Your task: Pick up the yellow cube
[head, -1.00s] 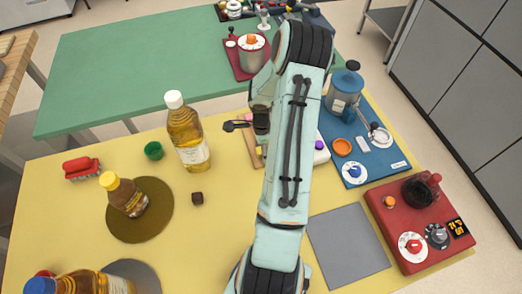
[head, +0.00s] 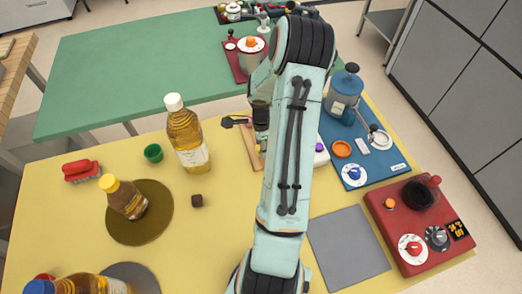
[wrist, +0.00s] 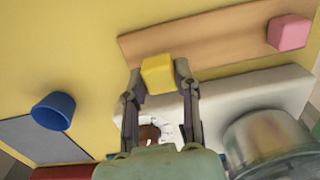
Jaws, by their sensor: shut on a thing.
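The yellow cube (wrist: 158,73) sits between the two fingertips of my gripper (wrist: 158,78) in the wrist view, and the fingers are shut on it. Behind it in that view are a wooden board and the yellow tabletop. I cannot tell for sure how far the cube is above them. In the head view my gripper (head: 262,140) is partly hidden beside my arm, over the wooden board (head: 251,150), and the cube is not clear there.
A pink cube (wrist: 289,32) lies on the board. A white block (wrist: 255,95), a metal pot (wrist: 265,140) and a blue cup (wrist: 54,110) are near. A tall oil bottle (head: 187,140) stands left of my gripper. The red-based cooker (head: 410,255) is at right.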

